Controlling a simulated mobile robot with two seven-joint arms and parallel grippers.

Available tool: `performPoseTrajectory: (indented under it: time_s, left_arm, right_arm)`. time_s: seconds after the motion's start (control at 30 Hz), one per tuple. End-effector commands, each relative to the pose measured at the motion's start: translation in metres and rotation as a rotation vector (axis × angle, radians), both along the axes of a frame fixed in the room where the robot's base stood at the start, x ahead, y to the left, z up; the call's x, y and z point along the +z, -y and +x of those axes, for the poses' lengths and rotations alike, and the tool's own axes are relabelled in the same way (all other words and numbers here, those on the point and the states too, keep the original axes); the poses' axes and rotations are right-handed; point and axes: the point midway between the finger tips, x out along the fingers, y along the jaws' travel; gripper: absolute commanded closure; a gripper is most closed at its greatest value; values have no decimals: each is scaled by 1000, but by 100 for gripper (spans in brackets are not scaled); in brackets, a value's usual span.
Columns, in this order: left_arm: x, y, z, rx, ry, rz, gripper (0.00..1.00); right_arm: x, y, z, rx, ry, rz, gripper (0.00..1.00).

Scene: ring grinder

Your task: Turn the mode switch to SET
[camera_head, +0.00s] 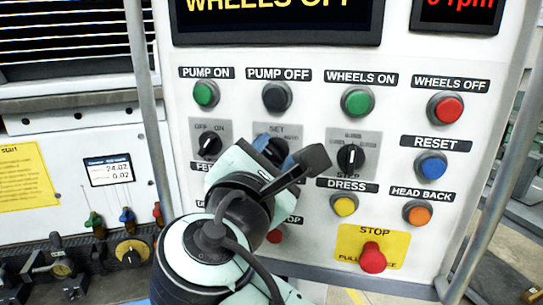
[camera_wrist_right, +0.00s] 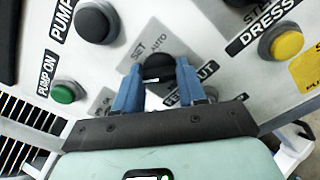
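The mode switch (camera_wrist_right: 158,68) is a dark round knob on a grey plate marked SET and AUTO in the right wrist view. Its plate (camera_head: 276,130) shows in the head view, with the knob mostly hidden by my right gripper (camera_head: 278,155). In the wrist view the two blue fingers of the right gripper (camera_wrist_right: 159,80) stand apart on either side of the knob, very close to it. Whether they press on it cannot be told. The knob's pointer direction is not clear. My left gripper is not in view.
Close by are the OFF/ON switch (camera_head: 209,144), the step switch (camera_head: 350,157), the black PUMP OFF button (camera_head: 276,97) and the yellow DRESS button (camera_head: 344,205). The red STOP button (camera_head: 372,258) sticks out lower right. Metal rails (camera_head: 147,90) flank the panel.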

Motion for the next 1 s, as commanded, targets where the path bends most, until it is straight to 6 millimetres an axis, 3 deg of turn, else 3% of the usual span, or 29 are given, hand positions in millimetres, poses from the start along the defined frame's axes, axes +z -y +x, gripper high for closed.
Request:
performPoseTrajectory:
  time_s: [0.37, 1.0]
  left_arm:
    - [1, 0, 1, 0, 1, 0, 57]
    - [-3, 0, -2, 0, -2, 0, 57]
  right_arm:
    - [0, 0, 0, -1, 26, 100, 90]
    - [-1, 0, 0, 0, 163, 615, 90]
